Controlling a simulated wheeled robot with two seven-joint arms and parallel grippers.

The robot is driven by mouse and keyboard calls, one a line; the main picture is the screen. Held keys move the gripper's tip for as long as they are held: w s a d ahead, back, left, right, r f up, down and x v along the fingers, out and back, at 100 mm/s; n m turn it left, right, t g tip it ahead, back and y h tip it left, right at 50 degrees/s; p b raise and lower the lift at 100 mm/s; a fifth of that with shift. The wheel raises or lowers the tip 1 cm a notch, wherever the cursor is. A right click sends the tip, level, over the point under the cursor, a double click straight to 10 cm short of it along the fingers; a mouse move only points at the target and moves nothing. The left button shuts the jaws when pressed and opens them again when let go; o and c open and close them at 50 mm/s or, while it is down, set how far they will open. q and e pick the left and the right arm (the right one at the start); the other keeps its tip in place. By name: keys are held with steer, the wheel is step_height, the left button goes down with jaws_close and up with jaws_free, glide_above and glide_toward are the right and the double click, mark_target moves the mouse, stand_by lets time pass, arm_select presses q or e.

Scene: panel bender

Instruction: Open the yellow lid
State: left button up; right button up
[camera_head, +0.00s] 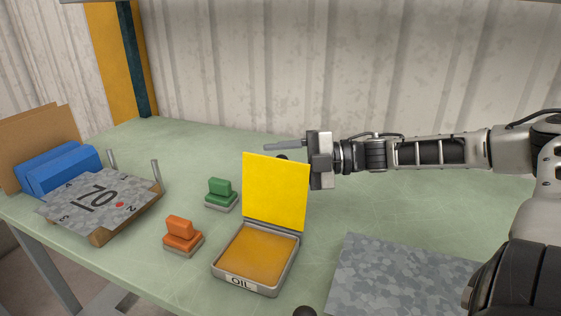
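The yellow lid (275,190) stands raised, nearly upright, at the back edge of the metal box (262,290) labelled "OIL". The box's yellow-orange inside (258,252) lies exposed. My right gripper (282,151) reaches in from the right, with its fingers pointing left just above and behind the lid's top edge. One grey finger shows clearly; the other is mostly hidden behind the lid, with a dark tip showing below the first. They look apart, with nothing seen between them. Whether the gripper touches the lid cannot be told. My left gripper is not in view.
A green stamp (220,193) and an orange stamp (182,235) stand left of the box. A grey speckled sheet (395,280) lies right of the box. The back of the green table is clear.

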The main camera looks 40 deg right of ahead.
steer(key=shift+s+d+r+p, duration=0.15)
steer(key=shift+d+r+p, duration=0.2)
steer(key=shift+p, duration=0.45)
steer(key=shift+s+d+r+p, duration=0.1)
steer(key=shift+s+d+p, duration=0.05)
steer(key=shift+p, duration=0.45)
steer(key=s+d+p, duration=0.1)
steer(key=p, duration=0.1)
steer(key=shift+r+p, duration=0.1)
steer(key=shift+p, duration=0.2)
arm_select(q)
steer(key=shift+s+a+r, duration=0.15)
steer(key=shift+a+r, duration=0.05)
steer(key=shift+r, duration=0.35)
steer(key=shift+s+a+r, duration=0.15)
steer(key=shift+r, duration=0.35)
arm_select(e)
steer(key=f+v, duration=0.1)
steer(key=v, duration=1.2)
steer(key=shift+s, duration=0.2)
steer(key=shift+r, duration=0.1)
